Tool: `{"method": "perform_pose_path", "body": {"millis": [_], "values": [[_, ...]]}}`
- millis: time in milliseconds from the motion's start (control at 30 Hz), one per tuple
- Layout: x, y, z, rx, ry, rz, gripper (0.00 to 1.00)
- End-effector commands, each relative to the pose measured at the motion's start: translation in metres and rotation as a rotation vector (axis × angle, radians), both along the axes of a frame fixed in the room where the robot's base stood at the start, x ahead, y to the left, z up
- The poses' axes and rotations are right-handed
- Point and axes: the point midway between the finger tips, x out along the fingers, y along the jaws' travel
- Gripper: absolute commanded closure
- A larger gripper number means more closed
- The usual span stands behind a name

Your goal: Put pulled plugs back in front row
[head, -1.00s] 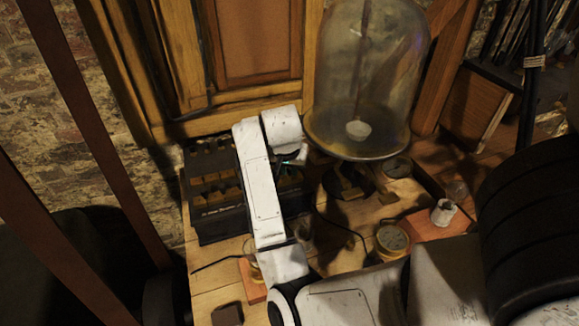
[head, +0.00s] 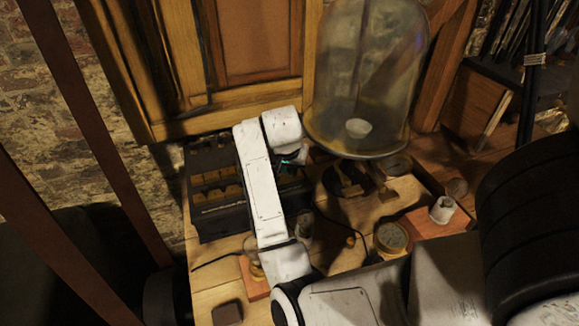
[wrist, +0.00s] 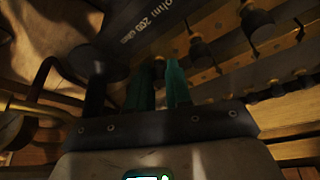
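The plug box (head: 222,218) is a dark case with rows of brass blocks, at the left of the bench in the head view; my arm covers much of it. In the wrist view its edge (wrist: 150,30) carries pale lettering with "ohm 200". Black-headed plugs stand along the near row, one plug (wrist: 258,24) at upper right and another plug (wrist: 200,50) nearer. Empty-looking holes show in the brass. My gripper (wrist: 160,85) has teal fingers on either side of a dim plug-like shape in line with that row; whether they grip it is unclear. It also shows in the head view (head: 300,156).
A dark round-topped knob (wrist: 97,62) and a curved wire stand left of the fingers. A large glass bell jar (head: 365,70) rises just right of my gripper. A round brass-rimmed piece (head: 391,238) and a white cup (head: 443,209) are farther right. A small dark block (head: 227,313) lies in front.

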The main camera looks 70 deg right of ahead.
Motion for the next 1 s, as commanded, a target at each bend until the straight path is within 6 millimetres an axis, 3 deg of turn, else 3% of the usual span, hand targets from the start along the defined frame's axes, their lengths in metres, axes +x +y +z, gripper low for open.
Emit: {"method": "perform_pose_path", "body": {"millis": [300, 633, 1000], "values": [[0.0, 0.0, 0.0, 0.001, 0.001, 0.001, 0.51], [0.0, 0.002, 0.005, -0.001, -0.002, 0.001, 0.51], [-0.004, 0.026, 0.064, -0.001, -0.004, -0.001, 0.51]]}}
